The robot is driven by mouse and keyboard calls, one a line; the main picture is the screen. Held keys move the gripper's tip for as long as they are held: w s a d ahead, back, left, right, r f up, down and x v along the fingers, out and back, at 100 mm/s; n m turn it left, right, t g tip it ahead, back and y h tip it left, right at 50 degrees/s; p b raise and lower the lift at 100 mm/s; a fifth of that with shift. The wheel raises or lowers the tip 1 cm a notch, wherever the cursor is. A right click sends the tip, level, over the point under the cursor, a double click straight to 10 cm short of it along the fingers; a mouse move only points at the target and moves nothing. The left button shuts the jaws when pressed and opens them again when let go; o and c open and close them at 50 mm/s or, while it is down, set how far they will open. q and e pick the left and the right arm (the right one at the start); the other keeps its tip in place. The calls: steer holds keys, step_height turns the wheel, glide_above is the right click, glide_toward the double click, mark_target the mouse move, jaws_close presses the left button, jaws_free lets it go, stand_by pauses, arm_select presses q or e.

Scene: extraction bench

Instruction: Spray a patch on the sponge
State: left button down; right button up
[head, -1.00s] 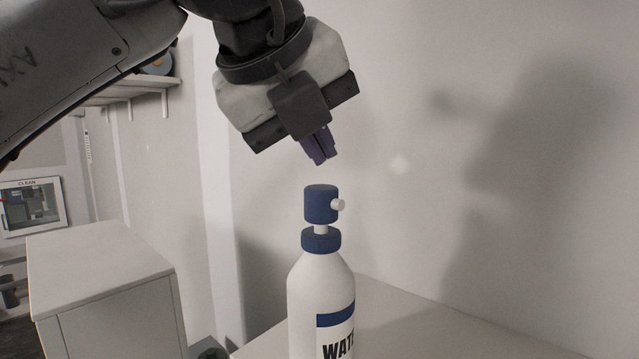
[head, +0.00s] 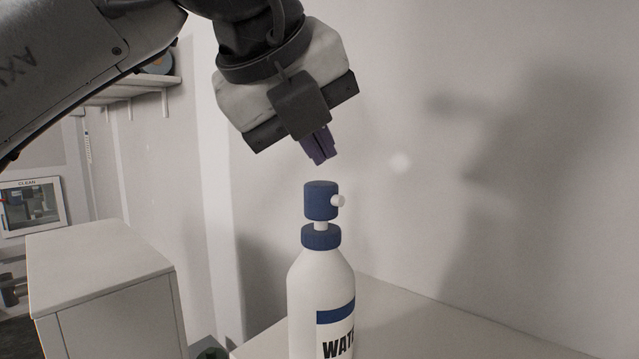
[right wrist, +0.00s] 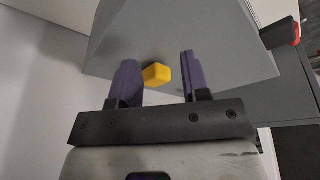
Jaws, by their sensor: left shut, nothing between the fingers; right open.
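A white spray bottle (head: 320,280) with a blue collar, a blue pump head (head: 321,200) and a small white nozzle pointing right stands upright on the pale bench in the head view. Its label reads "WAT", the rest cut off. My left gripper (head: 321,158) is shut and empty just above the pump head, with a small gap between them. In the right wrist view my right gripper (right wrist: 155,75) is open and empty. A small yellow block (right wrist: 157,74), which may be the sponge, shows between and beyond its fingers on a grey surface. No wet patch shows on it.
The pale bench top (head: 430,325) is clear to the right of the bottle, with a wall behind. A white cabinet (head: 100,270) stands at the left. A red-tipped dark item (right wrist: 296,28) shows at the right wrist view's edge.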

arm_select(q)
steer(key=shift+f, duration=0.3)
arm_select(e)
steer(key=shift+a+f, duration=0.1)
steer(key=shift+f, duration=0.25)
arm_select(q)
steer(key=shift+f+b, duration=0.3)
steer(key=shift+b, duration=0.15)
arm_select(e)
steer(key=shift+f, duration=0.3)
arm_select(q)
steer(key=shift+f+b, duration=0.3)
steer(key=shift+b, duration=0.05)
arm_select(e)
steer(key=shift+f, duration=0.3)
arm_select(q)
steer(key=shift+r, duration=0.1)
arm_select(e)
steer(key=shift+r, duration=0.1)
arm_select(q)
steer(key=shift+r+p, duration=0.75)
steer(key=shift+r, duration=0.05)
arm_select(e)
steer(key=shift+r, duration=0.65)
arm_select(q)
steer(key=shift+r, duration=0.2)
arm_select(e)
steer(key=shift+r, duration=0.1)
